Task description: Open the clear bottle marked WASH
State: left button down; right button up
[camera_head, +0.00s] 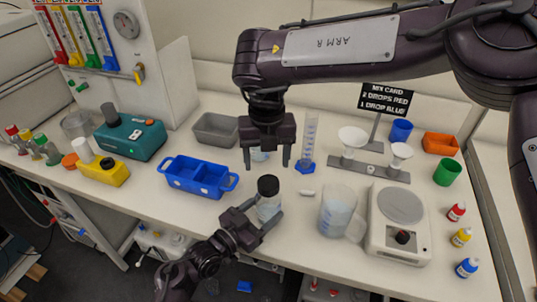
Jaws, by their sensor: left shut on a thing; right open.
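A clear bottle (268,208) with a black cap (268,186) stands upright near the front of the bench; its label is too small to read. My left gripper (262,216) is shut around the bottle's body from the front. My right gripper (268,162) is open and points down, above and behind the cap, apart from it. Something clear and pale shows between or behind its fingers; I cannot tell what it is.
A blue divided tray (187,180) lies left of the bottle. A clear beaker (337,212) and a white scale (385,250) stand to the right. A graduated cylinder (308,140) and a funnel stand (372,170) are behind. A small white piece (307,193) lies near the bottle.

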aim_at(269, 182)
jog(key=m, duration=0.4)
jog(key=shift+d+r+m, duration=0.1)
jog(key=shift+r+m, duration=0.1)
jog(key=shift+m, duration=0.1)
jog(key=m, duration=0.4)
jog(key=shift+s+d+r+m, duration=0.1)
jog(key=shift+r+m, duration=0.05)
jog(key=shift+m, duration=0.25)
jog(key=shift+f, duration=3.95)
jog(key=shift+c, duration=0.5)
jog(key=c, duration=0.9)
jog(key=n, duration=1.2)
jog(key=shift+n, duration=0.4)
jog(key=shift+r, duration=0.25)
